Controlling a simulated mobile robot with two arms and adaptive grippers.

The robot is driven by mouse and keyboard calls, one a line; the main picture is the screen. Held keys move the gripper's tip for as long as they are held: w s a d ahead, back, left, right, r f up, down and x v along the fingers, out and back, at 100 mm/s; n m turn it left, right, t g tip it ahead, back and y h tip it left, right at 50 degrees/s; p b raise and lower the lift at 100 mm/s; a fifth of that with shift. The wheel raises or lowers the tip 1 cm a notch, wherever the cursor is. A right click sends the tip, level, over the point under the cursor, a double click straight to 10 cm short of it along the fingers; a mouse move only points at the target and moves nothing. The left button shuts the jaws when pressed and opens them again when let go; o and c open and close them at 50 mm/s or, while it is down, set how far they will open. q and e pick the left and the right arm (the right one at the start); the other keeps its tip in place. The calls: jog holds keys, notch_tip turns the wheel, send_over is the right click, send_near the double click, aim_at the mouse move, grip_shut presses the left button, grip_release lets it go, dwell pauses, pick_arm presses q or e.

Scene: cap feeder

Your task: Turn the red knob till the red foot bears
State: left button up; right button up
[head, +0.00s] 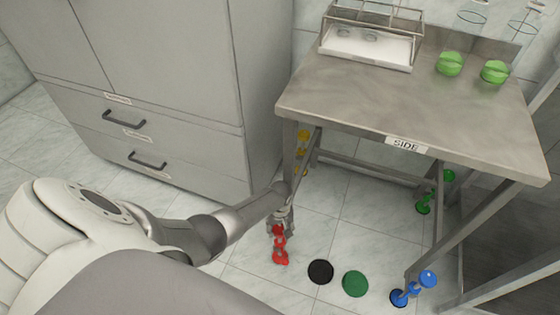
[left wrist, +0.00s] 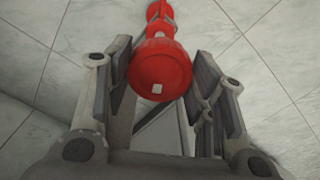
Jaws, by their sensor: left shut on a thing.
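The red knob (left wrist: 160,72) is a ribbed round knob with a small white mark on its face. It sits between the two fingers of my left gripper (left wrist: 160,88) in the left wrist view, and the gripper is shut on it. In the head view my left gripper (head: 281,218) reaches down to the knob at the table's near left leg. The red foot (head: 281,258) is below the knob at floor level; I cannot tell from here whether it touches the floor. My right gripper is not in view.
The steel side table (head: 400,105) carries a rack (head: 368,48) and green-based flasks (head: 449,64). Yellow (head: 302,138), green (head: 423,207) and blue (head: 400,297) feet are at other legs. Black (head: 320,272) and green (head: 355,284) discs lie on the floor. A grey cabinet (head: 190,70) stands left.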

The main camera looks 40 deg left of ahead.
pick_arm(q)
jog(key=m, duration=0.4)
jog(key=shift+m+p, duration=0.3)
jog(key=m, duration=1.1)
jog(key=shift+m, duration=1.3)
jog(key=m, duration=0.3)
jog(key=shift+m+b, duration=0.35)
jog(key=shift+m, duration=0.05)
jog(key=m, duration=0.2)
jog(key=shift+m, duration=0.3)
jog(key=shift+w+m+b, duration=0.1)
jog(key=shift+m+b, duration=0.25)
jog(key=shift+m, duration=0.05)
jog(key=m, duration=0.3)
jog(key=shift+m+b, duration=0.4)
jog(key=m+b, duration=0.1)
jog(key=m, duration=0.4)
jog(key=shift+m+b, duration=0.6)
jog(key=shift+m, duration=0.7)
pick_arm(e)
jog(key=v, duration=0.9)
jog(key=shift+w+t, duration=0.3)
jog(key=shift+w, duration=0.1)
